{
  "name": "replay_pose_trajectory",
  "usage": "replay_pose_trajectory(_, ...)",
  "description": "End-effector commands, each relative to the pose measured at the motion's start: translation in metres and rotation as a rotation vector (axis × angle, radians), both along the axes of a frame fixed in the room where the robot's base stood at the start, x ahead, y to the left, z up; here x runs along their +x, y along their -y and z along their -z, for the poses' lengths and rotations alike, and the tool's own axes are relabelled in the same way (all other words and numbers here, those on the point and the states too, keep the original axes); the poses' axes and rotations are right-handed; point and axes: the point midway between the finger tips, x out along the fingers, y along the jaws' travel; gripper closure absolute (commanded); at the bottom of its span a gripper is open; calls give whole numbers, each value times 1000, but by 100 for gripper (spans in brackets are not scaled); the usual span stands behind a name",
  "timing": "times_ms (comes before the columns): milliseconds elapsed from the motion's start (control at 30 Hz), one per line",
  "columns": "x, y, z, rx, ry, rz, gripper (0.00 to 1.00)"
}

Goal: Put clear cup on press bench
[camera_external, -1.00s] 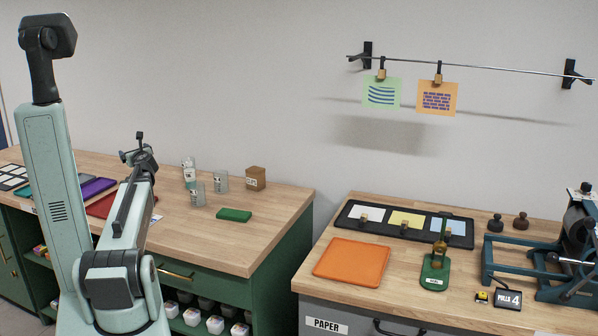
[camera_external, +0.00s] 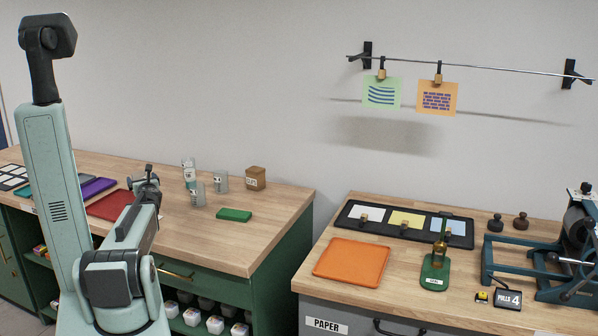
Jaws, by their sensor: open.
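Two small clear cups stand on the left bench, a nearer one (camera_external: 198,195) and one behind it to the right (camera_external: 221,183). Each has a dark mark on it. The press bench (camera_external: 330,297) is on the right, with a wooden top and a grey front. My gripper (camera_external: 149,174) is over the left bench, left of the cups and apart from them. It is open; its fingertips are small and partly hidden by my arm.
Near the cups are a pale bottle (camera_external: 189,173), a brown box (camera_external: 256,178) and a green block (camera_external: 234,215). A gap separates the benches. The right bench holds an orange mat (camera_external: 351,262), a dark tray (camera_external: 459,238), a green stamp (camera_external: 435,274) and a press (camera_external: 570,250).

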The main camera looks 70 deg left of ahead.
Motion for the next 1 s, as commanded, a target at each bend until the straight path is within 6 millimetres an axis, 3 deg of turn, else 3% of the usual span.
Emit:
replay_pose_trajectory(100,0,-1,20,-3,-1,0,6)
replay_pose_trajectory(367,0,-5,32,0,1,0,6)
replay_pose_trajectory(567,-3,-28,32,2,1,-2,6)
replay_pose_trajectory(833,-7,-74,32,1,1,-1,6)
replay_pose_trajectory(1000,-9,-87,32,1,1,0,6)
